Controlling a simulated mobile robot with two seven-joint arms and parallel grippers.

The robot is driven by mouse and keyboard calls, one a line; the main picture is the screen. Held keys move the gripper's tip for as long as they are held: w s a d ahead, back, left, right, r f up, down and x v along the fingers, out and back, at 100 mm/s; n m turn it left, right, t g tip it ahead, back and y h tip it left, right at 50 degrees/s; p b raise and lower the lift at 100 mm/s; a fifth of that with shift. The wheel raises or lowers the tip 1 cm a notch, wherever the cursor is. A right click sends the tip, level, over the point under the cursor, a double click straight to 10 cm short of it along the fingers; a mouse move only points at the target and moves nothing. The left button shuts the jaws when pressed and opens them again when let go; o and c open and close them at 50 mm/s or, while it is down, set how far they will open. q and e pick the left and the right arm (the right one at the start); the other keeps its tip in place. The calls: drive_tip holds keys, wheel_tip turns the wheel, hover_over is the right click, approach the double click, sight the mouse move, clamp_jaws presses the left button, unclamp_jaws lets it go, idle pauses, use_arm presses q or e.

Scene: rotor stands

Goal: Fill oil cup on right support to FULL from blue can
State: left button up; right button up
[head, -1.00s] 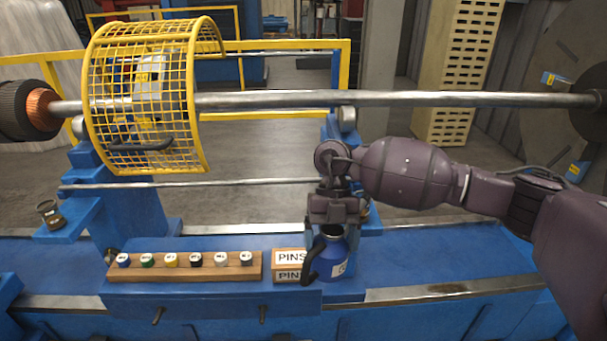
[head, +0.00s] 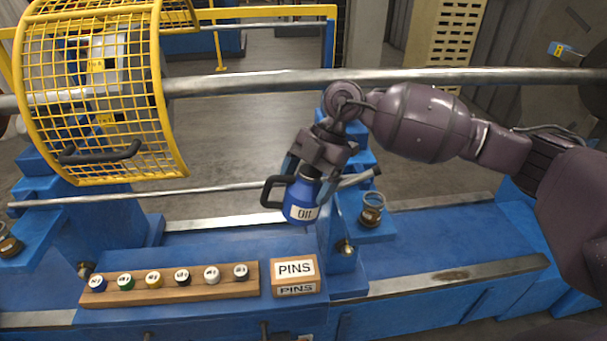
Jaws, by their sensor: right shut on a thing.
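My right gripper (head: 312,165) is shut on the blue oil can (head: 302,202), gripping it near its top. The can has a black handle on its left, a white OIL label and a spout pointing right (head: 360,179). It hangs above the blue bed, slightly tilted. The right support's oil cup (head: 372,208), a small clear cup with a brownish lower part, stands on a blue ledge right of the can. The spout tip is above the cup, apart from it. The oil level is too small to read. My left gripper is not in view.
A long steel shaft (head: 400,77) crosses behind my right arm. A yellow mesh guard (head: 95,95) surrounds it at left. A wooden rack (head: 170,289) with several colored caps and a PINS box (head: 295,276) stand in front. Another cup (head: 8,243) is at the left edge.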

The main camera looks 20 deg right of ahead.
drive_tip(key=shift+s+f+y, duration=0.25)
drive_tip(key=shift+f+y, duration=0.2)
drive_tip(key=shift+y, duration=0.05)
drive_tip(key=shift+w+f+y, duration=0.1)
drive_tip(key=shift+f+y, duration=0.2)
drive_tip(key=shift+y, duration=0.2)
drive_tip(key=shift+y, duration=0.3)
idle(0.7)
drive_tip(key=shift+d+f+t+b, duration=0.15)
drive_tip(key=shift+t+b, duration=0.15)
drive_tip(key=shift+b, duration=0.1)
drive_tip(key=shift+r+n+y, duration=0.3)
drive_tip(key=shift+r+y, duration=0.15)
drive_tip(key=shift+y, duration=0.15)
drive_tip(key=shift+d+r+n+y+p, duration=0.2)
drive_tip(key=shift+d+r+y, duration=0.1)
drive_tip(key=shift+r+y, duration=0.4)
drive_tip(key=shift+d+r+n+y+p, duration=0.1)
drive_tip(key=shift+d+r+y+p, duration=0.15)
drive_tip(key=shift+r+y, duration=0.4)
idle(3.7)
